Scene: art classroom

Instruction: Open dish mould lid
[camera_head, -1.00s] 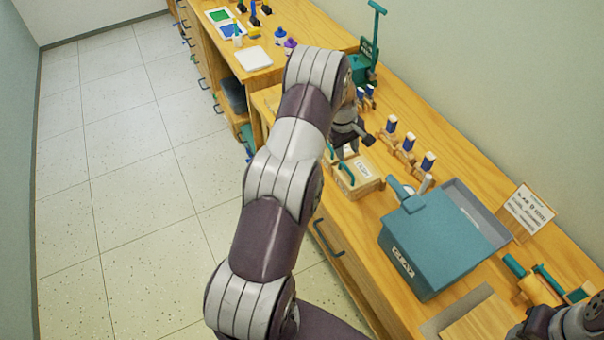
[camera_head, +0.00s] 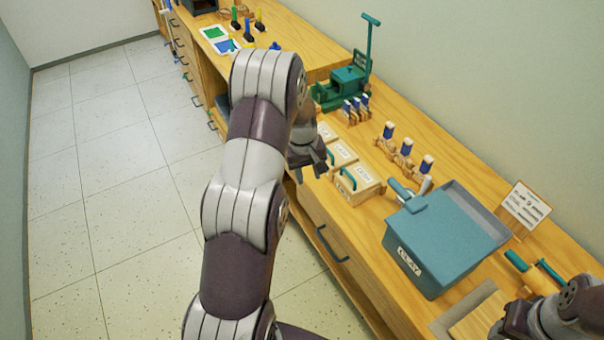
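Wooden boxes with pale labelled lids and teal handles stand in a row on the bench. The nearest box (camera_head: 366,187) shows fully, and its lid looks shut. The middle box (camera_head: 345,151) and the far box (camera_head: 327,131) are partly hidden by my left gripper. The labels are too small to read, so I cannot tell which is the dish mould. My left gripper (camera_head: 322,165) hangs just left of the boxes with nothing visible in it; its finger gap is unclear. My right gripper (camera_head: 512,325) is at the bottom right, cut by the frame edge.
A blue-grey clay bin (camera_head: 437,248) stands right of the boxes. Stamps with blue-and-white tops (camera_head: 406,147) stand behind them. A green press (camera_head: 349,84) is farther back. A sign (camera_head: 525,205) leans near the wall. Drawers with handles (camera_head: 330,246) line the bench front.

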